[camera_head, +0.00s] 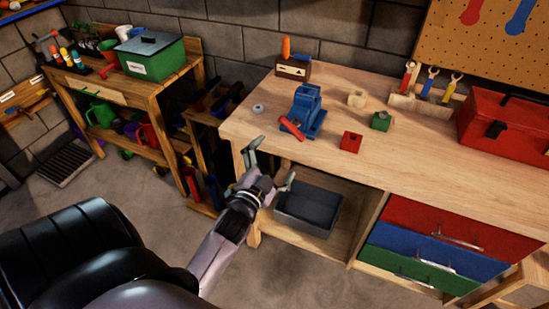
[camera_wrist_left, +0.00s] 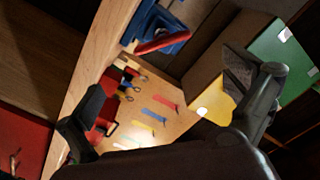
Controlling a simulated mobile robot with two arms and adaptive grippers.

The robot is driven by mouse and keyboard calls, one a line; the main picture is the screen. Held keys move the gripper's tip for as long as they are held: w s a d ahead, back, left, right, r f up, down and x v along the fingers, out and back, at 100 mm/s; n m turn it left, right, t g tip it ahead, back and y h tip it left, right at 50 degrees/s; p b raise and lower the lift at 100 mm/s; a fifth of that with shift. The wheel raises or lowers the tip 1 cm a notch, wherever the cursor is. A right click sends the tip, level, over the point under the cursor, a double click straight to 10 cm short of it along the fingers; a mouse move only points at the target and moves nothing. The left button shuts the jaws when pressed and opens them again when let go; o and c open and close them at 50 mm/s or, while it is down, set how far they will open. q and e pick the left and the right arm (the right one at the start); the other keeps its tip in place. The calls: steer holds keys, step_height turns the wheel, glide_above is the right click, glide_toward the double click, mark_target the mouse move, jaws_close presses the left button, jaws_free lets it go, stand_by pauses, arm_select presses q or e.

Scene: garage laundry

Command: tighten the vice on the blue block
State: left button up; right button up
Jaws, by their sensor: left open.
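The blue vice (camera_head: 308,109) stands on the workbench near its front left part. Its red handle (camera_head: 291,128) sticks out at the front left and slants down. In the left wrist view the vice (camera_wrist_left: 152,20) shows at the top with the red handle (camera_wrist_left: 163,42) below it. I cannot tell a blue block apart from the blue vice body. My left gripper (camera_head: 271,163) is open and empty, at the bench's front left edge, below and left of the handle and apart from it. Its two fingers frame the left wrist view (camera_wrist_left: 168,80). My right gripper is not in view.
A red block (camera_head: 351,142), a green block (camera_head: 380,121) and a beige block (camera_head: 357,98) sit right of the vice. A grey ring (camera_head: 258,109) lies to its left. A red toolbox (camera_head: 505,122) stands at the right. A dark bin (camera_head: 309,209) sits below the benchtop.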

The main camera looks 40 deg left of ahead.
mark_target(290, 131)
arm_select(q)
steer(key=shift+c, duration=0.2)
